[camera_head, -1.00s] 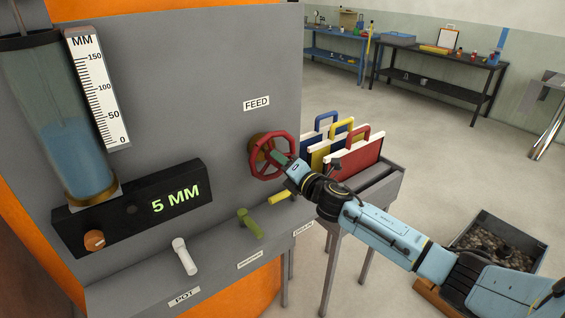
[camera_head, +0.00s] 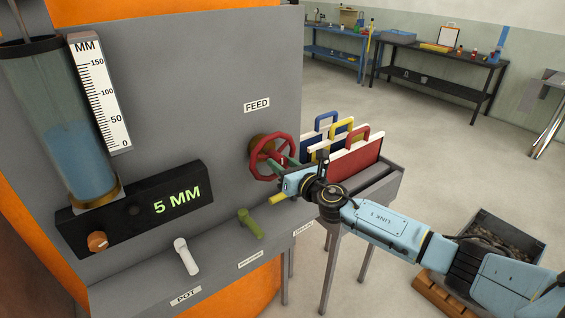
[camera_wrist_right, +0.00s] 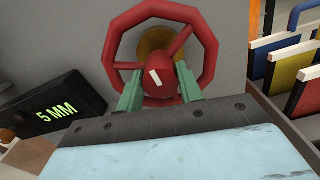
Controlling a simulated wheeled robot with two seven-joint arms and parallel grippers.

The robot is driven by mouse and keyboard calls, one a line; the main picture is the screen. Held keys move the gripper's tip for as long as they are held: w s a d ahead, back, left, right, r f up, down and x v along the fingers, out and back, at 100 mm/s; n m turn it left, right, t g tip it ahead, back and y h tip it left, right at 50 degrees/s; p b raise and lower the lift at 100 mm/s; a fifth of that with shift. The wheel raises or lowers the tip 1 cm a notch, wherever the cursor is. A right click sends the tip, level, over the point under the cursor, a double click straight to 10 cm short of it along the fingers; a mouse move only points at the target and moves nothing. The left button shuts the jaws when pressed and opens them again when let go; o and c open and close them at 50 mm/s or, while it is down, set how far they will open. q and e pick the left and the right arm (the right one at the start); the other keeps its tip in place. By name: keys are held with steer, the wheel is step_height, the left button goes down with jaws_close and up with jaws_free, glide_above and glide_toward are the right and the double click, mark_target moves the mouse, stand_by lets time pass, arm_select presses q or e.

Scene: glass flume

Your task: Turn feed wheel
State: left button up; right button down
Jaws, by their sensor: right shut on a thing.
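The red feed wheel (camera_head: 270,158) is on the grey panel under the FEED label (camera_head: 256,104). It also fills the top middle of the right wrist view (camera_wrist_right: 205,45), with a white mark on its hub and a brass collar behind. My right gripper (camera_head: 280,161) reaches it from the right. In the wrist view its two green fingers (camera_wrist_right: 157,88) sit on either side of the wheel's hub. The gripper is shut on the wheel. The display (camera_head: 178,200) reads 5 MM. My left gripper is not in view.
A glass cylinder (camera_head: 75,150) with blue water stands beside the MM scale (camera_head: 100,90). White (camera_head: 185,256), green (camera_head: 250,223) and yellow (camera_head: 279,199) handles stick out below. Coloured gates (camera_head: 352,160) stand in a rack right of the wheel. A gravel bin (camera_head: 500,240) is on the floor.

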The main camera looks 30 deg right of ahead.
steer(key=shift+n, duration=0.6)
steer(key=shift+n, duration=0.3)
steer(key=c, duration=0.9)
jaws_free()
steer(key=shift+c, duration=0.2)
steer(key=shift+s, duration=0.1)
steer(key=s+d, duration=0.2)
steer(key=s, duration=1.1)
steer(key=shift+b, duration=0.4)
steer(key=shift+d, duration=0.1)
